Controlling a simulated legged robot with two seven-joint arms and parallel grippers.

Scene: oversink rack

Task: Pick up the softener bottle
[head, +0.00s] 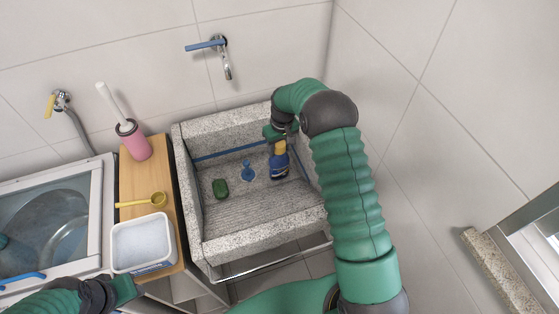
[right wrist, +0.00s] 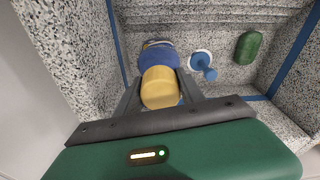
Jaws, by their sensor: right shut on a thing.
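The softener bottle (head: 279,165), blue with a yellow cap, stands inside the grey granite sink at its right side. It also shows in the right wrist view (right wrist: 158,62), where the yellow cap (right wrist: 160,88) lies between the fingers. My right gripper (head: 280,141) reaches down into the sink from above and is shut on the bottle at its cap. I cannot tell whether the bottle's base touches the sink floor. My left gripper (head: 125,290) is at the lower left, near the white tub; its fingers are not clear.
The sink (head: 265,222) also holds a green soap-like block (head: 220,188) and a small blue item (head: 248,172). Left of it, a wooden top (head: 130,182) bears a pink brush holder (head: 135,142), a yellow scoop (head: 157,199) and a white tub (head: 144,268). A tap (head: 222,45) hangs above.

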